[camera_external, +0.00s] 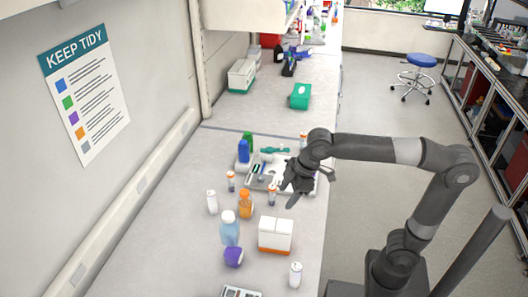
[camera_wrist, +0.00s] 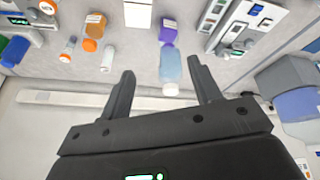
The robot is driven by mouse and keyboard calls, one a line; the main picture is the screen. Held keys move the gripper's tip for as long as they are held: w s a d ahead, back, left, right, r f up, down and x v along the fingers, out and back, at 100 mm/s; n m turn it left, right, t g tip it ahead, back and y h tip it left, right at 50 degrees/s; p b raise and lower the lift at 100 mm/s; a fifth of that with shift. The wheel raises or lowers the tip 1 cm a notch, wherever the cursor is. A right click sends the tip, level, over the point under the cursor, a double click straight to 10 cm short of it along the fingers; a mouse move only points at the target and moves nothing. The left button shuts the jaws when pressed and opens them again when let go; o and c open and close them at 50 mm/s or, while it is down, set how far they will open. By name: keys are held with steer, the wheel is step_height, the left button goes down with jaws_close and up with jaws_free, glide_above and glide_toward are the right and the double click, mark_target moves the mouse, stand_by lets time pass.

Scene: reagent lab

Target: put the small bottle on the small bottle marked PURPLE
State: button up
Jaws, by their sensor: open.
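My gripper (camera_external: 288,194) is open and empty, above the bench near the tray; its two fingers also show in the wrist view (camera_wrist: 160,66). A purple bottle (camera_external: 233,257) seems to lie tilted on the bench; it shows in the wrist view (camera_wrist: 168,31). Beside it stands a clear bottle with blue liquid and a white cap (camera_external: 229,231), seen between the fingers in the wrist view (camera_wrist: 170,66) but well beyond them. Small white bottles stand at the left (camera_external: 212,203) and front right (camera_external: 295,275). No PURPLE marking is legible.
An orange bottle (camera_external: 245,206), orange-capped vials (camera_external: 272,196) and an orange-white box (camera_external: 275,236) stand around these. A grey tray (camera_external: 253,180) with tools, a blue bottle (camera_external: 243,151) and a green one (camera_external: 249,138) are farther back. The bench's left strip is clear.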

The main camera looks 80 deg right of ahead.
steer(key=s+d+f+m, duration=0.2)
steer(key=s+d+f, duration=0.1)
steer(key=s+f, duration=0.4)
steer(key=s+d+f+m+t+h, duration=0.1)
steer(key=s+d+f+m, duration=0.2)
steer(key=s+f, duration=0.4)
steer(key=s, duration=0.6)
steer(key=shift+d+f, duration=0.25)
steer(key=shift+f, duration=0.15)
